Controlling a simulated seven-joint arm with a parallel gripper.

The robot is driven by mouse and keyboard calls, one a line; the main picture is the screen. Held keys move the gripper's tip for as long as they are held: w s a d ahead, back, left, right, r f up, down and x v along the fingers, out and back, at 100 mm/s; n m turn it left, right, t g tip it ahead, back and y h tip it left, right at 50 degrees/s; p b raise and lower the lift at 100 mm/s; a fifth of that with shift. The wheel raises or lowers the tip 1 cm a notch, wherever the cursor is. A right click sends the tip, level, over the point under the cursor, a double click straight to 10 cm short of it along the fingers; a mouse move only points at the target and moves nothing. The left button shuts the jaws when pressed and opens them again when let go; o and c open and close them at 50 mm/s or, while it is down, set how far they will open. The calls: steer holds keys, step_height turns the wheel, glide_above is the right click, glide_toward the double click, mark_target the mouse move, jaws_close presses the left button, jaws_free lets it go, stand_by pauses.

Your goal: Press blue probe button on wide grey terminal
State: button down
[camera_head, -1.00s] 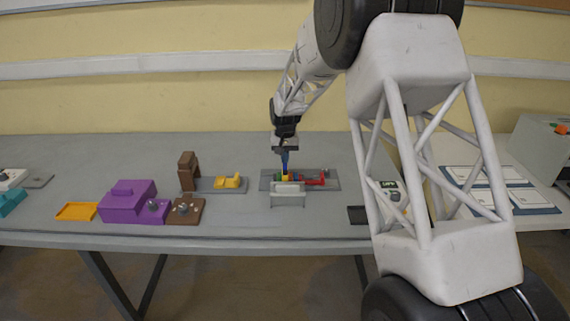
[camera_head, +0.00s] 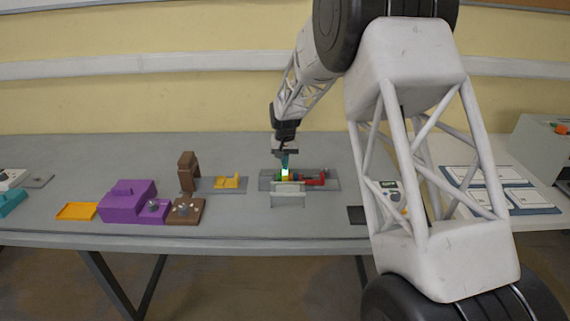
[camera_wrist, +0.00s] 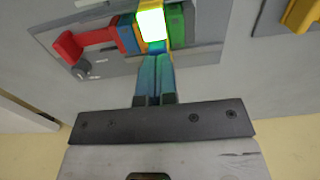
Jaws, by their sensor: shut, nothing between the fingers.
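The wide grey terminal (camera_head: 333,184) lies on the bench, a flat plate bearing coloured blocks and a red handle. It also shows in the wrist view (camera_wrist: 205,56), with the red handle (camera_wrist: 88,41), a blue block (camera_wrist: 128,38) and a green block (camera_wrist: 176,25). Between those blocks, a square lamp (camera_wrist: 151,24) glows white with a yellow-green rim. My gripper (camera_wrist: 153,62) is shut and empty, pointing down at the block row. Its fingertips are right by the lit square and the blue block. I cannot tell whether they touch. The blue block is unclear in the head view.
A light grey bracket (camera_head: 288,190) stands at the terminal's front. To the left are a yellow piece on a grey plate (camera_head: 228,182), a brown post (camera_head: 187,172), a purple box (camera_head: 125,204) and a yellow tray (camera_head: 76,211). The bench behind the terminal is clear.

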steer(key=shift+r, duration=2.95)
steer(key=shift+s+d+r, duration=0.2)
steer(key=shift+s+r, duration=0.1)
steer(key=shift+r, duration=0.05)
steer(key=s+d+r, duration=0.4)
steer(key=s+r, duration=0.1)
steer(key=s, duration=0.4)
steer(key=s+d+r+t, duration=0.1)
steer(key=s+d+r, duration=0.35)
steer(key=s, duration=0.45)
steer(key=s+d+r, duration=0.4)
steer(key=s+r, duration=0.2)
steer(key=s, duration=0.4)
steer(key=s+d+f, duration=0.1)
steer(key=s+d, duration=0.1)
steer(key=s, duration=1.2)
steer(key=s+d+f+t, duration=0.1)
steer(key=s+d, duration=0.2)
steer(key=s, duration=1.1)
steer(key=shift+d+f+t, duration=0.2)
steer(key=shift+t, duration=0.1)
